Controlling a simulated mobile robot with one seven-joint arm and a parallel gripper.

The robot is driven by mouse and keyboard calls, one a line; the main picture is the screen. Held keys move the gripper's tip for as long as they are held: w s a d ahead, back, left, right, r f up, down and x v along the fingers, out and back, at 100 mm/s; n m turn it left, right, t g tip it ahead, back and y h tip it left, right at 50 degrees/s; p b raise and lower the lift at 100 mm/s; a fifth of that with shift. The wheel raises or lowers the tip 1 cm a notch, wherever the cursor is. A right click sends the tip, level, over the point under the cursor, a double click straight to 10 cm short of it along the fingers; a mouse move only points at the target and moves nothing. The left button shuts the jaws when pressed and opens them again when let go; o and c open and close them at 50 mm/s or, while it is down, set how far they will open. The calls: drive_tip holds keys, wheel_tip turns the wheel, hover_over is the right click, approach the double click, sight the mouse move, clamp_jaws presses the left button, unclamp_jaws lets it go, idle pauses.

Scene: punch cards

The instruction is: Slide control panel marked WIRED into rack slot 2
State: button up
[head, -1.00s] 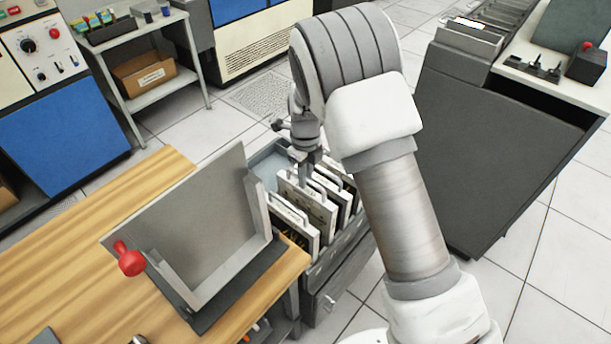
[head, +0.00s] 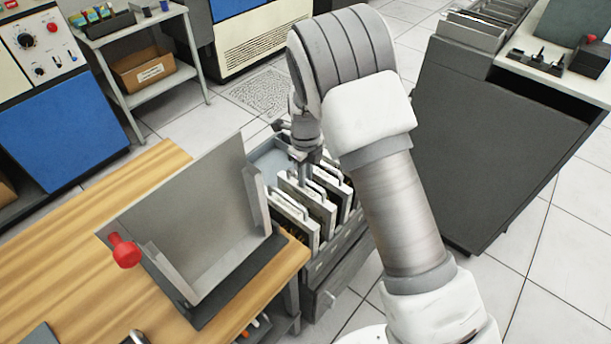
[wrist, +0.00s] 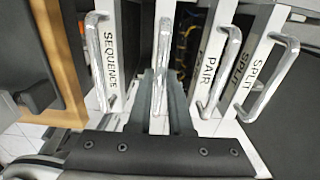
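Several upright panels with metal handles stand in a dark open bin (head: 345,250) beside the wooden table. In the wrist view one panel reads SEQUENCE (wrist: 110,62), one reads PAIR (wrist: 208,68), and SPLIT (wrist: 256,75) is at the right. My gripper (wrist: 161,75) is on the handle (wrist: 163,40) of the panel between SEQUENCE and PAIR, one finger on each side, seemingly closed on it. That panel's label is hidden, and WIRED is not readable anywhere. In the head view my gripper (head: 304,175) points down among the panels. No numbered rack slot is identifiable.
A tilted grey stand with side walls (head: 195,215) and a red knob (head: 125,252) sits on the wooden table (head: 60,250), close left of the bin. A large dark cabinet (head: 490,150) stands to the right. Floor shows between them.

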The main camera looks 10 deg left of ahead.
drive_tip(key=o, duration=0.5)
drive_tip(key=shift+c, duration=0.2)
drive_tip(key=shift+s+f, duration=0.1)
wheel_tip(320, 180, up, 18)
drive_tip(key=p, duration=0.1)
drive_tip(key=shift+f+p, duration=0.15)
drive_tip(key=shift+p, duration=0.25)
